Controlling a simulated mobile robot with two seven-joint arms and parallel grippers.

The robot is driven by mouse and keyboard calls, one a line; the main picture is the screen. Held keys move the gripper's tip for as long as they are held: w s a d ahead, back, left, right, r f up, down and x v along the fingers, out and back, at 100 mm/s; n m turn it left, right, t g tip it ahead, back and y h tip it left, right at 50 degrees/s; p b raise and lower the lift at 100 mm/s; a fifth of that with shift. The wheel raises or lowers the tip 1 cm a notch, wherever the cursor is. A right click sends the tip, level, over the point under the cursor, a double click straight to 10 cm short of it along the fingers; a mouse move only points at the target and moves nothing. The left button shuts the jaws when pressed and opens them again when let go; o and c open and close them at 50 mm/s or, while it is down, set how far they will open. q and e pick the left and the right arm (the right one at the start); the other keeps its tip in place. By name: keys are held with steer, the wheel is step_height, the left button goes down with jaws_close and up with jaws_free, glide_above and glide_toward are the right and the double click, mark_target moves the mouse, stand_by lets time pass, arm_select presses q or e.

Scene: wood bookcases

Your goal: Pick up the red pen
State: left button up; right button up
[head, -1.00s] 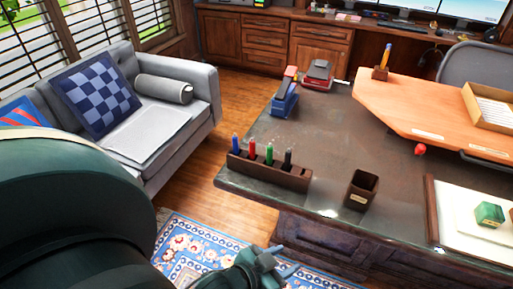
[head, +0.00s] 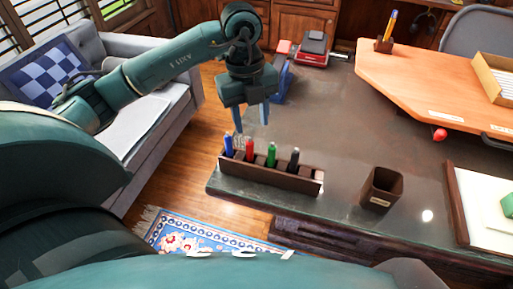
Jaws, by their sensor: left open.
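The red pen (head: 250,149) stands upright in a dark wooden pen holder (head: 300,184) near the front left edge of the grey desk top. It is between a blue pen (head: 228,146) on its left and a green pen (head: 271,155) on its right; a black pen (head: 294,160) stands further right. My left gripper (head: 252,120) is above the holder, fingers pointing down and apart, with nothing between them. Its fingertips appear just above the blue and red pens. My right gripper is not in view.
A dark wooden cup (head: 382,187) stands right of the holder. A red device (head: 304,54) and a blue device (head: 281,84) are further back. An orange-brown raised top (head: 440,85) covers the back right. The desk between holder and cup is clear.

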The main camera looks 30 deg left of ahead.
arm_select(q)
steer(key=a+n+y, duration=0.1)
steer(key=a, duration=0.1)
glide_above(250, 150)
steer(key=a, duration=0.2)
step_height(250, 150, down, 6)
steer(key=shift+w+d+f+p, duration=0.15)
steer(key=shift+d+f+p, duration=0.05)
steer(key=shift+f, duration=0.8)
steer(key=shift+w+d+f+p, duration=0.15)
steer(key=shift+d+f, duration=0.1)
steer(key=shift+f, duration=0.75)
steer(key=shift+w+d+f+p, duration=0.15)
steer(key=shift+d+f+p, duration=0.05)
steer(key=shift+f, duration=0.8)
jaws_close()
